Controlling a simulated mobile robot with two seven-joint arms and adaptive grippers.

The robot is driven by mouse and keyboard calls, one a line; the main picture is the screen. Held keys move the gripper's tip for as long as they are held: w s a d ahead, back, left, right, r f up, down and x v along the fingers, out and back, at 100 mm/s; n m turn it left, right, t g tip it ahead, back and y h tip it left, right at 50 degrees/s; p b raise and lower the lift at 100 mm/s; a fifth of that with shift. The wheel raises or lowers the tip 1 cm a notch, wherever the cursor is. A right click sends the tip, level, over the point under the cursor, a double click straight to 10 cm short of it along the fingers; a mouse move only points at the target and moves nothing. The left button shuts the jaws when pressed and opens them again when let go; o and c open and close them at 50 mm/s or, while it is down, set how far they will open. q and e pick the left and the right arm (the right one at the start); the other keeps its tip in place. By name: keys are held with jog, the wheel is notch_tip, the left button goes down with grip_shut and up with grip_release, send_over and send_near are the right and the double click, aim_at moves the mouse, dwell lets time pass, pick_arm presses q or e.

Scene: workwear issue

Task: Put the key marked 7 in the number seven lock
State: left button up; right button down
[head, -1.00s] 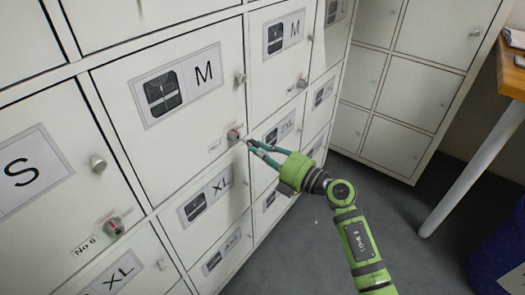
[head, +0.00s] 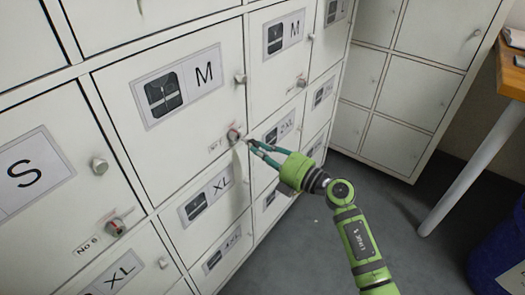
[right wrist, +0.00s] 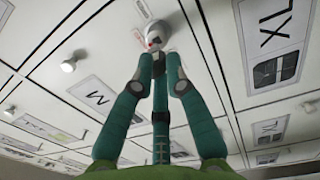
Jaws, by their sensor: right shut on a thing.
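The number seven lock (head: 234,134) is a round metal cylinder on the white M locker door, with a small, blurred label below left of it. It shows at the top of the right wrist view (right wrist: 154,27). My right gripper (head: 251,146), with teal fingers, is shut on the key (right wrist: 156,72) right in front of this lock. The key's dark head shows between the fingertips; its marking is not readable. The key's front end meets the lock face in the picture; how deep it sits I cannot tell. My left gripper is not in view.
Another lock (head: 115,227), labelled No 6, is on the S door at lower left. Round knobs (head: 99,165) stick out from other doors. A wooden table (head: 510,66) and a blue bin (head: 500,245) stand at right. The grey floor between is clear.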

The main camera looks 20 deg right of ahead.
jog(key=shift+p+x, duration=0.85)
jog(key=shift+x, duration=0.75)
dwell(3.2)
